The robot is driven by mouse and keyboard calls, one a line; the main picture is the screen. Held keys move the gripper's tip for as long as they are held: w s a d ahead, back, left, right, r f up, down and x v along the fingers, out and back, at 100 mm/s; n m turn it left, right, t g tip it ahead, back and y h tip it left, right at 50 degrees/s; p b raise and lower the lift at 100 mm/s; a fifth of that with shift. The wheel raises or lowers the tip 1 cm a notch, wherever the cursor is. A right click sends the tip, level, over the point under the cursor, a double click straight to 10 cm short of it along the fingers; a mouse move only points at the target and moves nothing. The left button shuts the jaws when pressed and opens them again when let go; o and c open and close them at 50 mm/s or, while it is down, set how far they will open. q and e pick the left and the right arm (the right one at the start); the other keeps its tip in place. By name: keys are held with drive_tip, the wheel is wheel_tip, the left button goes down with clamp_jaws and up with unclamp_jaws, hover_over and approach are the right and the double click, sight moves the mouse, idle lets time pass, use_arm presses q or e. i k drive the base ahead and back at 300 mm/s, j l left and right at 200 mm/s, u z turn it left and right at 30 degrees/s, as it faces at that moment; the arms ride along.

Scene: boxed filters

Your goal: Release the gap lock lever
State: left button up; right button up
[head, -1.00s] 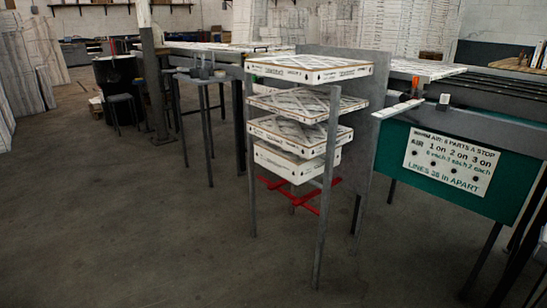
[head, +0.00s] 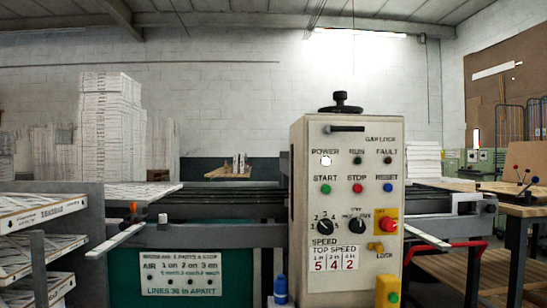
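The control box (head: 346,215) stands upright near the middle of the head view, facing me. A black bar-shaped lever (head: 346,129) lies level across its top front, left of small lettering that seems to read "GAP LOCK". A black handwheel (head: 340,103) sits on top of the box. Neither of my grippers is in view.
A red stop button (head: 388,225) is on the panel near coloured push buttons and dials. A blue bottle (head: 281,289) stands at the box's lower left. Boxed filters (head: 40,211) fill the left edge. A red-edged cart (head: 450,255) and a wooden table (head: 525,208) are at right.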

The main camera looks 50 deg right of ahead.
sight(329, 128)
drive_tip(key=z, duration=2)
